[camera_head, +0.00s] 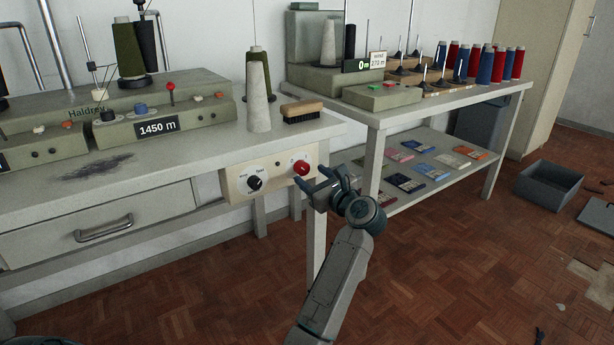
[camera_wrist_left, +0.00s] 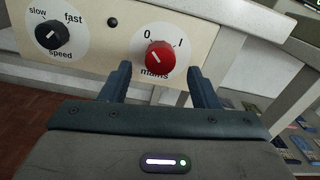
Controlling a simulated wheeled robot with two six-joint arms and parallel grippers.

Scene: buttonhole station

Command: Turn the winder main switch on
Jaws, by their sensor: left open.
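The red mains switch (camera_head: 301,168) is a round knob on a cream panel (camera_head: 237,187) at the right end of the near table. In the left wrist view, the red knob (camera_wrist_left: 160,57) sits below the marks "0" and "I", with "mains" under it. A short white mark shows on its face; I cannot tell which label it points to. My left gripper (camera_head: 311,176) is open in front of the knob. In the wrist view its two fingers (camera_wrist_left: 159,69) stand left and right of the knob, with gaps showing. I cannot tell if they reach its depth. My right gripper is out of view.
A black speed knob (camera_head: 255,183) is left on the same panel. A grey cone (camera_head: 259,110) and a brush (camera_head: 302,110) stand on the table above. A second table (camera_head: 400,112) with spools and a lower shelf is to the right. The floor in front is open.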

